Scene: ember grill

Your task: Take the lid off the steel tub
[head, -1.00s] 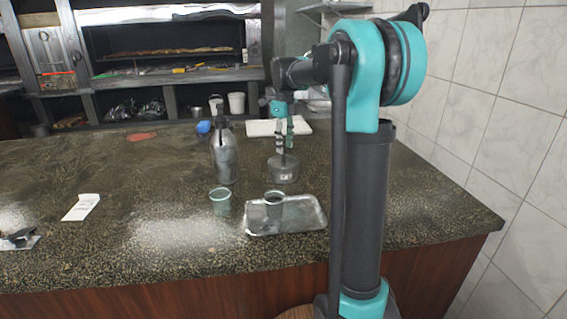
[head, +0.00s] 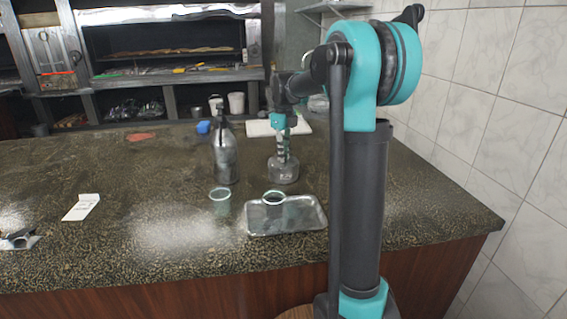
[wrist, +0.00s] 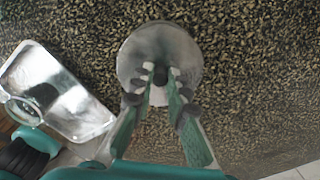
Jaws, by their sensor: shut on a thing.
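The steel tub (head: 284,174) is a small, round grey metal vessel standing on the dark speckled counter, behind the metal tray. Its round lid (wrist: 184,48) fills the middle of the wrist view, with a dark knob (wrist: 161,78) at its centre. My gripper (head: 282,156) reaches down from above to the top of the tub. In the wrist view, my fingertips (wrist: 161,71) sit on both sides of the knob and are shut on it. The lid appears to rest on the tub; any gap beneath it cannot be made out.
A metal tray (head: 303,228) with a clear cup (head: 273,198) stands in front of the tub. Another cup (head: 220,194) is left of the tray. A tall dark bottle (head: 225,158) stands close left of the tub. A white board (head: 262,128) lies behind. The counter's right side is clear.

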